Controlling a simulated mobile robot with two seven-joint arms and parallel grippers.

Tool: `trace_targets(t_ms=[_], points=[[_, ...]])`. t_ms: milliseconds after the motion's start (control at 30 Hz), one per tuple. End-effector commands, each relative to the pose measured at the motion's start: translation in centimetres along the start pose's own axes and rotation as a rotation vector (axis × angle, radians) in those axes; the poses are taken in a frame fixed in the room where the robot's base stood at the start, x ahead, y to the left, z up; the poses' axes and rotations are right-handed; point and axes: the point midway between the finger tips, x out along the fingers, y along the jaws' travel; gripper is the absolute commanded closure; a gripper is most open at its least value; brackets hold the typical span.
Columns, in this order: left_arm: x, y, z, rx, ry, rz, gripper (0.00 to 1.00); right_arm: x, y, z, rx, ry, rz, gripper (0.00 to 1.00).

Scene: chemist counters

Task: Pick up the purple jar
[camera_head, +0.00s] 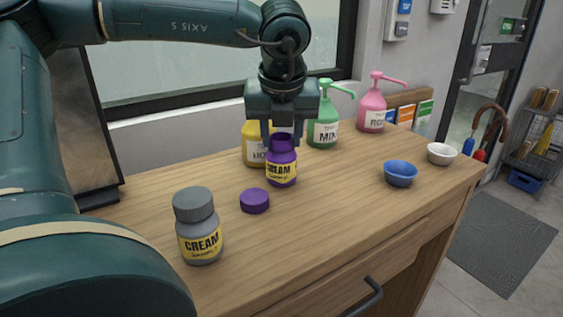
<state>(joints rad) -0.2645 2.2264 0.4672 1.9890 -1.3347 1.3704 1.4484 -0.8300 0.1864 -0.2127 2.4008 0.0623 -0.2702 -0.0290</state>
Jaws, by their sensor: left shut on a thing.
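The purple jar (282,171) stands upright on the wooden counter, with a yellow "CREAM" label and its mouth uncovered. My left gripper (283,138) comes down from above, shut on the jar's upper part. Its fingers hide part of the jar's neck. Whether the jar's base touches the counter or is just above it, I cannot tell. A purple lid (254,201) lies on the counter just in front and to the left of the jar. My right gripper is not in view.
On the wooden counter (330,210), a yellow bottle (253,146) stands close behind the jar, with green (323,125) and pink (371,112) pump bottles beyond. A grey cream jar (198,228) stands front left. Blue (400,173) and white (441,154) bowls sit at right; the counter's front middle is clear.

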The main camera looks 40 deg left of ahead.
Motion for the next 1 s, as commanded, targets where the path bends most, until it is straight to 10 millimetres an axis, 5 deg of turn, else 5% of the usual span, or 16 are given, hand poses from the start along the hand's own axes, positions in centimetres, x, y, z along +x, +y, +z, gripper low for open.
trace_targets(t_ms=[367, 767, 1000], points=[[-0.4, 0.0, 0.2, 0.000, -0.003, -0.001, 1.00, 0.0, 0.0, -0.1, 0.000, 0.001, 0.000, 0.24], [-3.5, 0.0, 1.6, -0.002, -0.005, 0.000, 1.00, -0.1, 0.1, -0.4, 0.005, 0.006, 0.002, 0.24], [-4.3, 0.0, -1.2, 0.004, -0.004, 0.000, 1.00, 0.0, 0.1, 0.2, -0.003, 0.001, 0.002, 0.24]])
